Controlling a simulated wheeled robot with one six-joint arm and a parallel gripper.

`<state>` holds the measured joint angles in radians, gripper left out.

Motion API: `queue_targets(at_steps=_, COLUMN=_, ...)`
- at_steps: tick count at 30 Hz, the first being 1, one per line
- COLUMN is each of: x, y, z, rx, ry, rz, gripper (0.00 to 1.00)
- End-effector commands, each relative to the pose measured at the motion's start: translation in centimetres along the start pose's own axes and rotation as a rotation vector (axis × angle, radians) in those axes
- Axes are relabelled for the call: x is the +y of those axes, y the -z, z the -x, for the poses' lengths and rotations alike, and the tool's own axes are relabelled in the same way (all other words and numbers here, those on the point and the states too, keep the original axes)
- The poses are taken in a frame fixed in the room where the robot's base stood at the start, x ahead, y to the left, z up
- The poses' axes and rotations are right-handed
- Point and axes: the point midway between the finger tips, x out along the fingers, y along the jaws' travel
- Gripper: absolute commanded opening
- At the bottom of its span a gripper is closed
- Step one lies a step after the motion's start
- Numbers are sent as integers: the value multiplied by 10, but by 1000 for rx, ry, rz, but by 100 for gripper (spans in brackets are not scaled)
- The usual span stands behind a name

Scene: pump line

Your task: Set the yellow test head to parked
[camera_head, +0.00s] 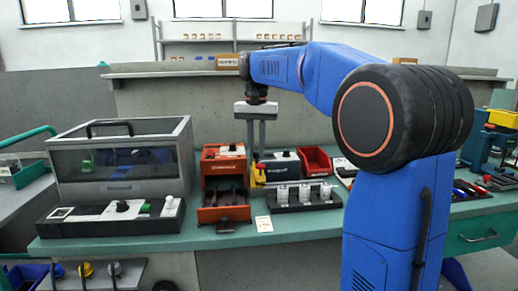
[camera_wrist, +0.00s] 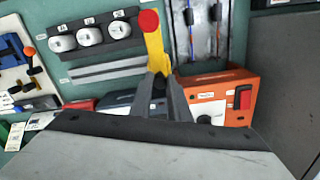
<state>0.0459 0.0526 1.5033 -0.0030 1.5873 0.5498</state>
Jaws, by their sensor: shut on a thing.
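The yellow test head (camera_wrist: 155,45) is a yellow lever with a round red end in the wrist view. Its lower part is between the fingers of my gripper (camera_wrist: 160,88), which is shut on it. In the head view my gripper (camera_head: 256,160) reaches down over the bench, and a small piece of the yellow test head (camera_head: 256,173) shows at the fingertips, beside a dark-and-white box (camera_head: 283,167). The lever's base is mostly hidden by the fingers. I cannot tell which setting the test head is at.
An orange unit (camera_head: 223,178) with an open drawer stands left of my gripper. A black rack (camera_head: 300,207) with white cylinders stands in front. A red bin (camera_head: 316,160) is to the right. A clear-windowed cabinet (camera_head: 120,165) fills the bench's left.

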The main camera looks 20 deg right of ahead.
Motion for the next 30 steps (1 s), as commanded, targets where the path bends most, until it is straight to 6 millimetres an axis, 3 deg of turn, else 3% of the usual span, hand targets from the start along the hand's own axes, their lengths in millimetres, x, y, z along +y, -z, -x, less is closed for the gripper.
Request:
queue_targets(at_steps=1, x=-4, y=0, z=1, rx=2, ry=8, rz=4, gripper=21)
queue_targets(at_steps=3, x=-3, y=0, z=1, rx=1, ry=8, rz=3, gripper=35)
queue_targets(at_steps=16, x=-2, y=0, z=9, rx=2, ry=5, rz=2, gripper=35)
queue_targets(at_steps=20, x=-2, y=0, z=28, rx=3, ry=6, rz=2, gripper=35)
queue_targets(at_steps=30, x=-3, y=0, z=95, rx=3, ry=6, rz=3, gripper=35)
